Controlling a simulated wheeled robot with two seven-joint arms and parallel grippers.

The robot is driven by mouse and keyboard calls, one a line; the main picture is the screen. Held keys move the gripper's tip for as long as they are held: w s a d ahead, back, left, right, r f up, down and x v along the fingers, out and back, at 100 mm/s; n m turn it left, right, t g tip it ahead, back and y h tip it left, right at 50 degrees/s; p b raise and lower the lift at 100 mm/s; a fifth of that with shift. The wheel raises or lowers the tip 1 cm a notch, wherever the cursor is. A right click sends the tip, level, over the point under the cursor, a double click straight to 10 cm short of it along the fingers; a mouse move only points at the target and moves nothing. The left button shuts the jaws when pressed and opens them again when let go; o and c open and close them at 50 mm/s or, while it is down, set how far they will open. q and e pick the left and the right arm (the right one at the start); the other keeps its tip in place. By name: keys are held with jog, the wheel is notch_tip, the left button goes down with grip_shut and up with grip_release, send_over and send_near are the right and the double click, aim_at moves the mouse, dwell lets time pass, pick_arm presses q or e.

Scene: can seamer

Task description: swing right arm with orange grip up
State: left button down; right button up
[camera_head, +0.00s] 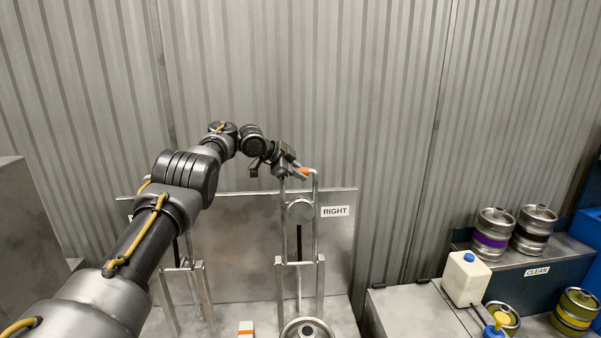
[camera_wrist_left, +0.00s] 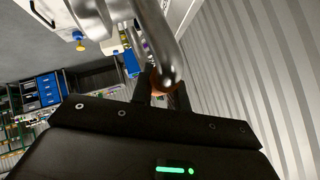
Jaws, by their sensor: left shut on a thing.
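The right arm (camera_head: 316,215) of the seamer is a metal bar frame beside the RIGHT sign (camera_head: 335,211). It stands upright. The orange grip (camera_head: 304,171) is at its top end. My left gripper (camera_head: 293,169) is at the grip, reaching in from the left. In the left wrist view its fingers (camera_wrist_left: 163,92) are shut on the orange grip (camera_wrist_left: 158,93), which is mostly hidden between them. The bent metal bar (camera_wrist_left: 155,35) runs up from there. My right gripper is not in view.
A metal back plate (camera_head: 235,240) stands behind the seamer. A round metal fitting (camera_head: 306,329) and an orange-and-white block (camera_head: 246,328) are at the bottom. To the right are kegs (camera_head: 491,228) on a CLEAN shelf and a white jug (camera_head: 466,278). A corrugated wall is behind.

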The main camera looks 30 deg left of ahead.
pick_arm(q)
jog(key=c, duration=1.7)
grip_release()
jog(key=shift+a, duration=0.1)
jog(key=shift+o, duration=1.1)
jog(key=shift+w+a, duration=0.1)
jog(key=shift+w, duration=0.05)
jog(key=shift+o, duration=0.6)
jog(key=shift+w+a+f, duration=0.1)
jog(key=shift+w+f, duration=0.05)
jog(key=shift+f, duration=0.05)
pick_arm(e)
jog(key=shift+w+a, duration=0.1)
jog(key=shift+w, duration=0.25)
pick_arm(q)
jog(key=shift+r, duration=0.1)
